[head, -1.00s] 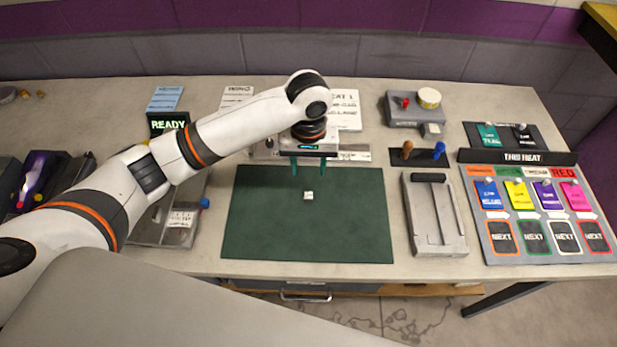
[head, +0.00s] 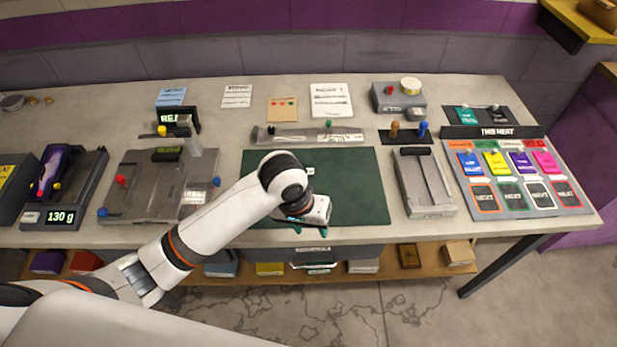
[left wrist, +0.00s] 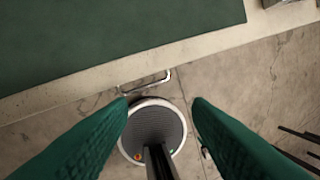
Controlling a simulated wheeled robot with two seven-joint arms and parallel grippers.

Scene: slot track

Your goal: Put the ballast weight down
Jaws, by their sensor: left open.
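My left gripper (head: 311,231) is over the front edge of the table, at the near edge of the green mat (head: 355,185). In the left wrist view its two green fingers (left wrist: 160,110) are apart with nothing held between them. They point down past the table edge toward the floor. I do not see a ballast weight in either current view; part of the mat is hidden behind my left arm. My right gripper is not in view.
A purple and black car (head: 52,170) sits on a scale reading 130 g (head: 60,217). A grey fixture (head: 135,190) stands left of the mat, a grey slotted block (head: 425,183) right of it. A drawer handle (left wrist: 145,82) lies below the table edge.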

